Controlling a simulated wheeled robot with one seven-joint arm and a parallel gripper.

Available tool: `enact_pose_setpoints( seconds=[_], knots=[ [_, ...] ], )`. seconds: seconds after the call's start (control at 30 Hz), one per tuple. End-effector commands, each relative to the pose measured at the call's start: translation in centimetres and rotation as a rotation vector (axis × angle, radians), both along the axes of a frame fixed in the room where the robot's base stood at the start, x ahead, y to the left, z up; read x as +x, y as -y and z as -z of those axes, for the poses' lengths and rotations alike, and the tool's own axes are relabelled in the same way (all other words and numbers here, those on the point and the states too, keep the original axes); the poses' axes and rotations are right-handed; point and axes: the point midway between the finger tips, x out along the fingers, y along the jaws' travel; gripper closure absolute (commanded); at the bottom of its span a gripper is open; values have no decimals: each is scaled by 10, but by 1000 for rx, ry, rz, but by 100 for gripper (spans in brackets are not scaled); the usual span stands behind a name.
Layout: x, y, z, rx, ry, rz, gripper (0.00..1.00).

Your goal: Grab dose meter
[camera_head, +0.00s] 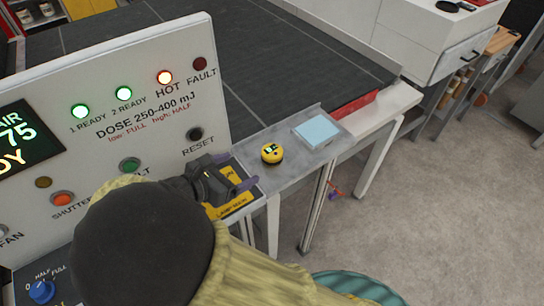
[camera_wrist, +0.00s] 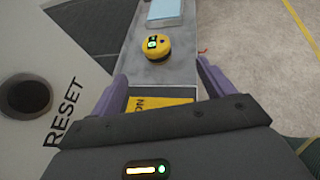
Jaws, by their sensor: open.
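The dose meter is a small round yellow puck (camera_head: 272,153) with a dark display on top. It rests on a grey metal shelf (camera_head: 290,170) beside the control panel. In the wrist view the dose meter (camera_wrist: 156,47) lies ahead of the fingers, near the middle of the shelf. My gripper (camera_head: 238,172) is open and empty, to the left of the dose meter in the head view and apart from it. Its two purple-grey fingers (camera_wrist: 160,82) show at either side in the wrist view, with a yellow label between and below them.
A light blue pad (camera_head: 316,130) lies on the shelf beyond the dose meter. The white control panel (camera_head: 150,70) with lamps and a reset button (camera_head: 195,134) stands close on the left. A dark conveyor belt (camera_head: 260,60) lies behind. Open floor is on the right.

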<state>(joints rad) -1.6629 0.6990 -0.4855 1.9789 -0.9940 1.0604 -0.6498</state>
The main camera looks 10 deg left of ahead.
Motion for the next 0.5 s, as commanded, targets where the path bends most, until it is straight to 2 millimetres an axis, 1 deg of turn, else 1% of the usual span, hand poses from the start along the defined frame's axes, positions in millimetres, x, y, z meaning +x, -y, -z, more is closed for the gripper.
enact_pose_setpoints(
  seconds=[0.03,0.13,0.37,0.5],
  knots=[
    [-4,-7,-1,-15,14,-25,19],
    [-5,-11,-3,-31,24,-42,19],
    [-5,-10,-3,-29,22,-40,19],
    [0,-7,-1,-29,22,-38,19]
  ],
)
